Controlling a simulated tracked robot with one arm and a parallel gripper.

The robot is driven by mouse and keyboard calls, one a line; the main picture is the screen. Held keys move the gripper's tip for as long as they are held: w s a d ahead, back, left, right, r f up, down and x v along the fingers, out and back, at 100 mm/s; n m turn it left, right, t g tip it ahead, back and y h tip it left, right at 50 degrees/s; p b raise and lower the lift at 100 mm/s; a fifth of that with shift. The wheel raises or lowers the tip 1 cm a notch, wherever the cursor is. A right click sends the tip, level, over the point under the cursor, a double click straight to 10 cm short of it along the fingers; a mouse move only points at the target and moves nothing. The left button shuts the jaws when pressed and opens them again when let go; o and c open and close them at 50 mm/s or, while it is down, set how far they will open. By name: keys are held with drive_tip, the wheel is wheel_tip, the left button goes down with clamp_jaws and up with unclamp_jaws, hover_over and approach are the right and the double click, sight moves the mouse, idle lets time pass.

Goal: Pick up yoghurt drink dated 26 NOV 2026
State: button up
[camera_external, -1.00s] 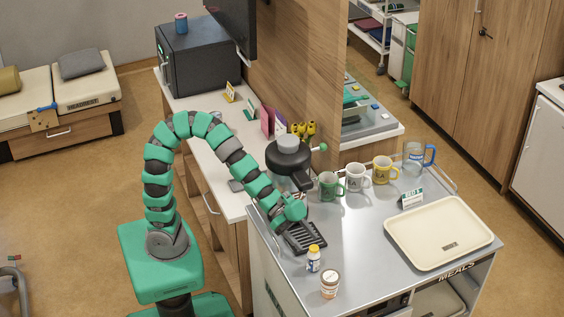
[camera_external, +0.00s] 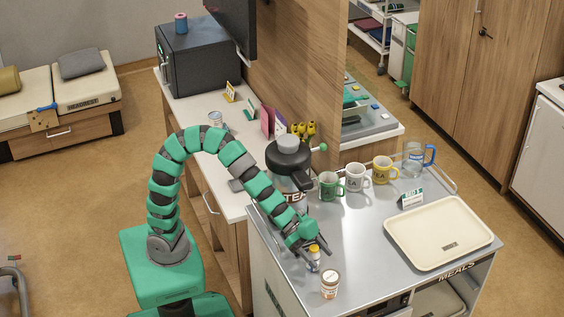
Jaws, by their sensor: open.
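A small bottle with a yellow-orange cap (camera_external: 314,251) stands upright near the left front edge of the metal trolley top; its label is too small to read, so I cannot tell its date. My gripper (camera_external: 318,257) is open and right at this bottle, its dark fingers partly hiding it. I cannot tell whether the fingers touch it. A wider tub with a brown lid (camera_external: 330,284) stands just in front of the bottle, apart from it, its print also unreadable.
Green, white and yellow mugs and a blue-handled jug (camera_external: 415,160) line the trolley's back. A large black-lidded tea flask (camera_external: 290,165) stands beside my arm. A cream tray (camera_external: 400,217) lies on the right. The trolley middle is clear.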

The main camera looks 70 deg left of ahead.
drive_tip(key=c, duration=1.1)
drive_tip(key=shift+o, duration=0.2)
drive_tip(key=shift+r, duration=0.15)
